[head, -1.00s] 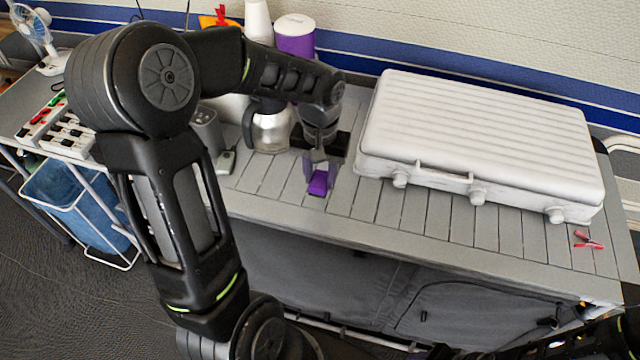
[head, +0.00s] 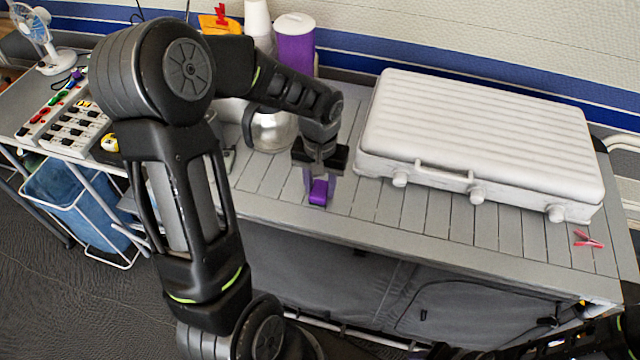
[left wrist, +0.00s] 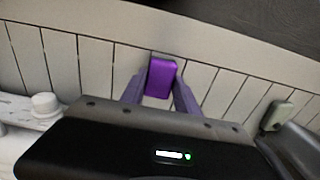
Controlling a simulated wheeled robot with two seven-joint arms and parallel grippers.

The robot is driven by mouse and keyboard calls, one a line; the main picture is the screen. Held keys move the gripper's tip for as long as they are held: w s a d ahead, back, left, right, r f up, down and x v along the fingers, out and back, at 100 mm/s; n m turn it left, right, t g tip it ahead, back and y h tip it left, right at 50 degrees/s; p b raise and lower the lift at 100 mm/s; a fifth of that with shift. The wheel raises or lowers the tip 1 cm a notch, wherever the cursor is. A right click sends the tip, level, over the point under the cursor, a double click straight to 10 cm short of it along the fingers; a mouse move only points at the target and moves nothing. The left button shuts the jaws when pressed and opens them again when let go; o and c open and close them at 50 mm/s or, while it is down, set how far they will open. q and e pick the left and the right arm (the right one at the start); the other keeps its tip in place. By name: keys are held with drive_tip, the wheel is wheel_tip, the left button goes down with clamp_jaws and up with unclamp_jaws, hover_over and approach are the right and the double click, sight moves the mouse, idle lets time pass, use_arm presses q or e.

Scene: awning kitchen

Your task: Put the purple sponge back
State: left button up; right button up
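The purple sponge (head: 318,192) is between the fingertips of my left gripper (head: 319,184), over the grey slatted counter (head: 400,207). In the left wrist view the sponge (left wrist: 161,76) fills the gap between the two purple-grey fingers, which press at its sides. My left gripper is shut on it. The sponge is at or close above the counter; I cannot tell whether it touches. At the bottom right edge of the head view, dark parts of my right arm show; its gripper is too cut off to read.
A large white case (head: 480,140) stands to the right of the sponge. A kettle (head: 272,130) and a purple-and-white canister (head: 295,45) stand behind. A small red clip (head: 588,239) lies at the far right. The counter's front strip is clear.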

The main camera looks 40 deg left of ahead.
sight(320, 189)
use_arm(q)
drive_tip(key=o, duration=0.4)
drive_tip(key=shift+r, duration=0.1)
wheel_tip(320, 189, up, 12)
idle(0.6)
idle(0.7)
